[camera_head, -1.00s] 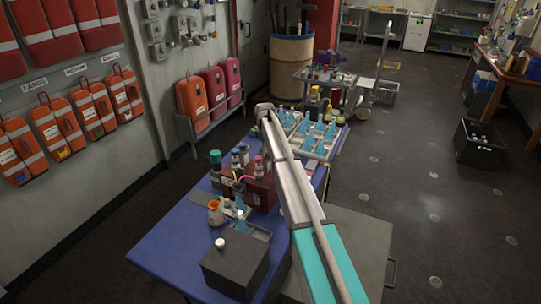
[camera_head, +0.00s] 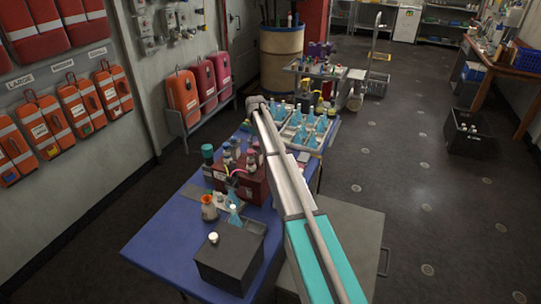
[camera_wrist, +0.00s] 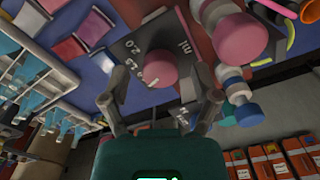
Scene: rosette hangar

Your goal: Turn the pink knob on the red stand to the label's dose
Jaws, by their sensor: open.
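In the wrist view a round pink knob (camera_wrist: 160,69) with a small pale mark sits on a dark dial plate (camera_wrist: 128,44). The plate carries white numbers, one reading 2.0, and "ml". My gripper (camera_wrist: 156,90) is open, its two fingers apart on either side of the knob's near edge; I cannot tell whether they touch it. A red surface (camera_wrist: 190,32) shows behind the plate. In the head view the red stand (camera_head: 254,187) is on the blue table, partly behind my arm. No dose label is readable.
Beside the knob in the wrist view are a larger pink cap (camera_wrist: 240,40) and a blue-ended fitting (camera_wrist: 247,114). In the head view a rack of blue flasks (camera_head: 300,130) stands behind the stand, and a dark box (camera_head: 230,262) in front.

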